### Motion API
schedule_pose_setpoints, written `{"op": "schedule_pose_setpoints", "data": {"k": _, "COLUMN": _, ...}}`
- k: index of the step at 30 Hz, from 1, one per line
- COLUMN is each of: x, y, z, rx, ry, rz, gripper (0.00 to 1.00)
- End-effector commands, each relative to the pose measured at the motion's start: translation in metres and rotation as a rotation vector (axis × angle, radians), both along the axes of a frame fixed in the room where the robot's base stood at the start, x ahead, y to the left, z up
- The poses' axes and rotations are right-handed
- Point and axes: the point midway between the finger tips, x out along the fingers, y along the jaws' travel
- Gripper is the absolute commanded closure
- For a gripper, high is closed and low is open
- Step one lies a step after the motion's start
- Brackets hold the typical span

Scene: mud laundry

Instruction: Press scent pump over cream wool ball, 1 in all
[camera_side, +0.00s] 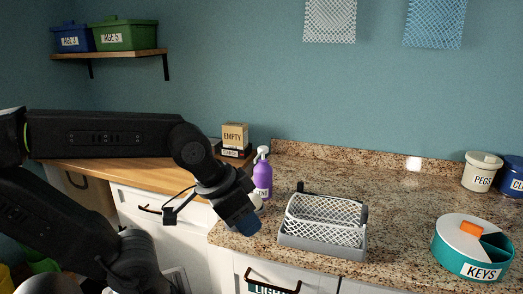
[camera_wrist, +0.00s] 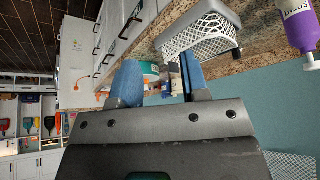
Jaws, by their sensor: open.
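The scent pump is a purple bottle (camera_side: 263,180) with a white spray head. It stands upright on the granite counter, just behind and right of my gripper (camera_side: 246,214). It also shows at the top right of the wrist view (camera_wrist: 299,24), outside my fingers. My gripper is open, its blue fingertips spread and apart from the bottle, near the counter's front edge. In the wrist view, nothing is held between the fingers (camera_wrist: 160,80). I cannot make out a cream wool ball in either view.
A grey basket with white mesh (camera_side: 309,245) stands right of my gripper. A teal KEYS tin (camera_side: 450,255), a cream PEGS tub (camera_side: 479,178) and a blue tub (camera_side: 513,178) stand further right. An EMPTY box (camera_side: 234,136) is behind. The granite between basket and tin is clear.

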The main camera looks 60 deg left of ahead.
Motion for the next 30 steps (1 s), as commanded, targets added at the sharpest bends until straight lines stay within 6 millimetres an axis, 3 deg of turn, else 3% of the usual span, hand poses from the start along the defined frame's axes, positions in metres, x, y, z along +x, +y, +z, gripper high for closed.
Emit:
{"op": "schedule_pose_setpoints", "data": {"k": 13, "x": 0.0000, "y": 0.0000, "z": 0.0000, "rx": 0.000, "ry": 0.000, "rz": 0.000, "gripper": 1.00}}
{"op": "schedule_pose_setpoints", "data": {"k": 30, "x": 0.0000, "y": 0.0000, "z": 0.0000, "rx": 0.000, "ry": 0.000, "rz": 0.000, "gripper": 1.00}}
